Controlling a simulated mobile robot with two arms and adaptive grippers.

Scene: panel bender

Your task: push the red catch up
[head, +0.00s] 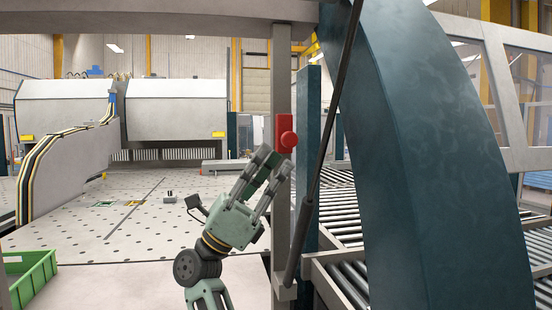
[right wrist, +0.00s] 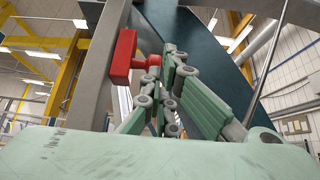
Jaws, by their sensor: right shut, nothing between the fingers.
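The red catch (head: 285,134) is a small red block with a round knob, fixed on a grey upright post (head: 281,200) in the middle of the head view. It also shows in the right wrist view (right wrist: 121,58), left of the fingers, with its knob close to them. My right gripper (head: 274,160) is shut and empty. Its fingertips are just below the knob and point up toward it. I cannot tell whether they touch the knob. My left gripper is not in view.
A dark blue curved arm (head: 425,150) and a thin black strut (head: 328,130) stand close to the right of the post. A roller conveyor (head: 340,215) lies behind. A perforated table (head: 120,205) and a green crate (head: 30,277) are at the left.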

